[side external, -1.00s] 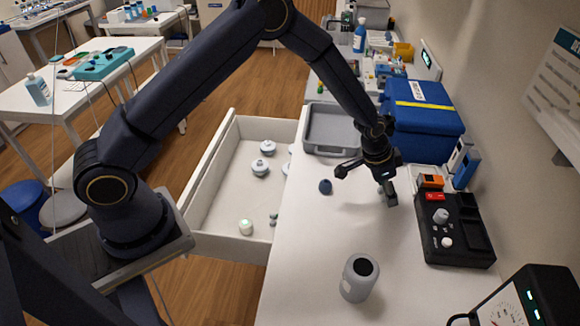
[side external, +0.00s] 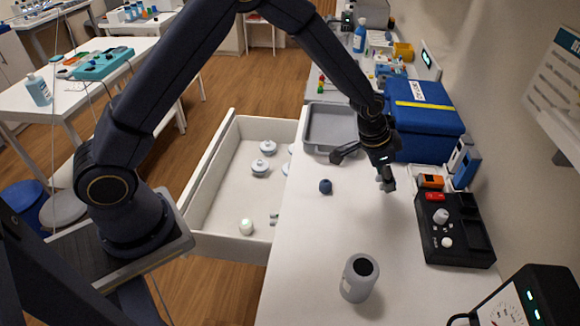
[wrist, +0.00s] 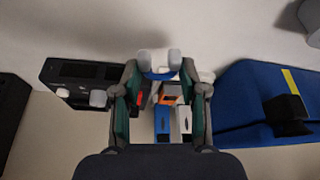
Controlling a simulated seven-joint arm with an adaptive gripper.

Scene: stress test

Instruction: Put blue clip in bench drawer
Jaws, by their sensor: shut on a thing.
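My gripper (side external: 364,168) hangs over the white bench top, left of the black box. In the wrist view my fingers (wrist: 160,68) come together on a small piece, taken to be the blue clip (wrist: 160,75); some blue shows beside pale, whitish surfaces. Its full shape is hidden and too small to make out. In the side view it cannot be told apart from the fingertip. The bench drawer (side external: 208,167) is pulled open, left of the bench top and my gripper. It holds several pale lidded pots (side external: 260,168) and a whitish-green round thing (side external: 246,227).
A dark blue round thing (side external: 325,186) lies on the bench between gripper and drawer. A grey tray (side external: 330,126) and blue case (side external: 422,115) stand behind. The black box (side external: 455,230) and orange piece (side external: 431,181) are right.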

